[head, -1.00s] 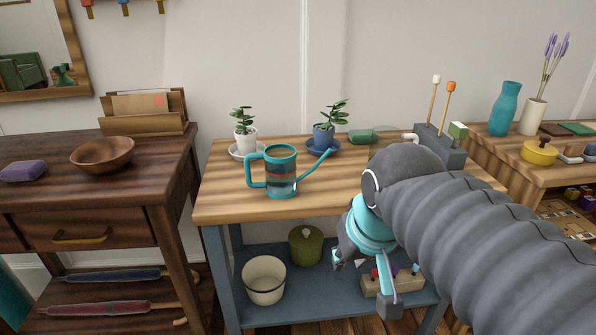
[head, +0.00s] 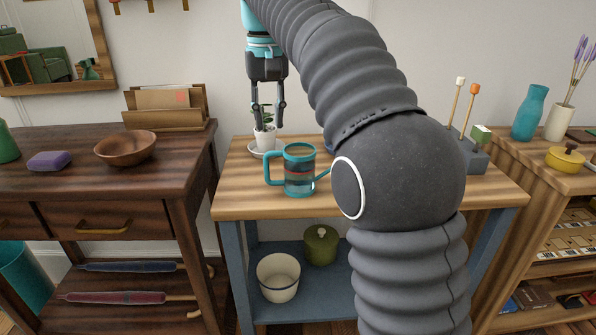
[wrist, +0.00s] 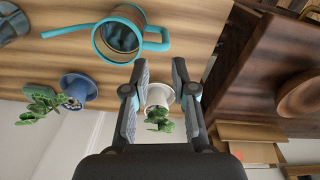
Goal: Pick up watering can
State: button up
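The watering can (head: 300,185) is teal-rimmed with a striped body, a handle on its left and a spout to the right. It stands upright on the wooden top of the blue-framed bench (head: 240,205). My arm hides the spout's end in the head view. The can also shows at the top of the wrist view (wrist: 118,40), with its open mouth visible. My gripper (head: 267,122) points down, open and empty, above the back left of the bench, behind and left of the can. In the wrist view its fingers (wrist: 160,75) are apart, with a white-potted plant (wrist: 158,97) beyond them.
The white-potted plant stands on a saucer (head: 262,153) near the gripper. A blue-potted plant (wrist: 77,90) is close to the spout. A dark desk with a wooden bowl (head: 125,148) stands left. The bench's front left is clear.

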aim_at(267, 153)
jog(key=shift+w+a+f, duration=0.2)
jog(key=shift+w+a, duration=0.1)
jog(key=shift+a, duration=0.05)
notch_tip(267, 153, down, 8)
jog(key=shift+b, duration=0.75)
jog(key=shift+w+a+f+b, duration=0.1)
jog(key=shift+f+b, duration=0.15)
jog(key=shift+f, duration=1.15)
jog(key=shift+a+f+b, duration=0.1)
jog(key=shift+f+b, duration=0.15)
jog(key=shift+f, duration=1.1)
jog(key=shift+c, duration=0.3)
grip_shut()
